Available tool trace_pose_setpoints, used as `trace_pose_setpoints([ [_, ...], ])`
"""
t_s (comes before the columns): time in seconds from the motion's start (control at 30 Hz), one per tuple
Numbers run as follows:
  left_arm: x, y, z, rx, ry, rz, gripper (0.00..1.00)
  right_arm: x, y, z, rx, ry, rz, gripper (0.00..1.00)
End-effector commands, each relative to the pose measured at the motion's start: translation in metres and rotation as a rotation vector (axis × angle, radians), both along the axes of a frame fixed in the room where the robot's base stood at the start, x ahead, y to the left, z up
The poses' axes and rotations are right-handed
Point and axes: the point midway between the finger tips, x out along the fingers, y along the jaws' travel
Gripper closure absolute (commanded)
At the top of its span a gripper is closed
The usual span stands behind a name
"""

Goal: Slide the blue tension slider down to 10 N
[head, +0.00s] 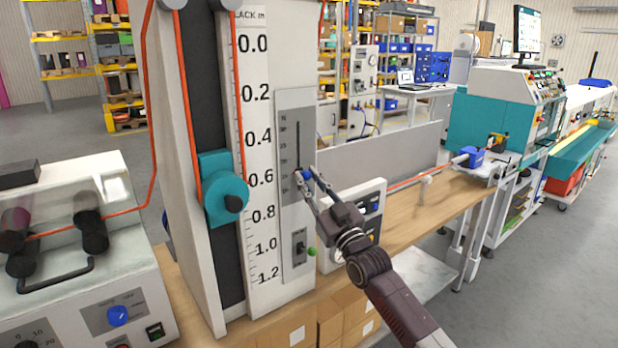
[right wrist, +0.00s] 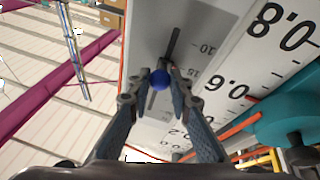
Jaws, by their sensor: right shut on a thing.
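The blue tension slider (head: 298,175) is a small round knob on a grey scale panel (head: 294,105) with a vertical slot, on the tall machine's front. My right gripper (head: 304,175) is shut on the knob in the lower part of the slot. In the right wrist view the blue knob (right wrist: 160,80) sits between my right fingertips (right wrist: 160,77). This view is upside down; the marks 10 and 15 show beside the slot, and the knob is nearest 15, with 10 further down the scale. The exact reading is hidden by the fingers. My left gripper is not in view.
A teal carriage (head: 222,187) with orange cable stands left of a 0.0 to 1.2 scale. A control box (head: 358,212) is close to my right arm. A wooden bench extends right.

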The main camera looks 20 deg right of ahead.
Motion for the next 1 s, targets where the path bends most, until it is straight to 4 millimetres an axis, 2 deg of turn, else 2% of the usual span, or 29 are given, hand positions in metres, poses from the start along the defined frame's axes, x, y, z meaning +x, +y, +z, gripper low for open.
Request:
trace_pose_setpoints([
  [0.03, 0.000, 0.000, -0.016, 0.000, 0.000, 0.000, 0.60, 0.000, 0.000, -0.020, 0.000, 0.002, 0.000, 1.00],
  [0.2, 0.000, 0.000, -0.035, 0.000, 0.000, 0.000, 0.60, 0.000, 0.000, -0.045, 0.000, 0.002, 0.000, 1.00],
  [0.57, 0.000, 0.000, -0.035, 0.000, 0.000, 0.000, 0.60, 0.000, 0.001, -0.051, -0.002, 0.007, 0.000, 1.00],
  [0.6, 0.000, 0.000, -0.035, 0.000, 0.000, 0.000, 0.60, 0.000, 0.001, -0.051, -0.001, 0.008, 0.001, 0.80],
  [0.77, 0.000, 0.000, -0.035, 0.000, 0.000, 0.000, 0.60, 0.000, 0.001, -0.050, -0.001, 0.007, 0.001, 0.63],
  [1.0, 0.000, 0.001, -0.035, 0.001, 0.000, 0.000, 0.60, 0.000, 0.000, -0.048, -0.001, 0.003, 0.000, 0.63],
])
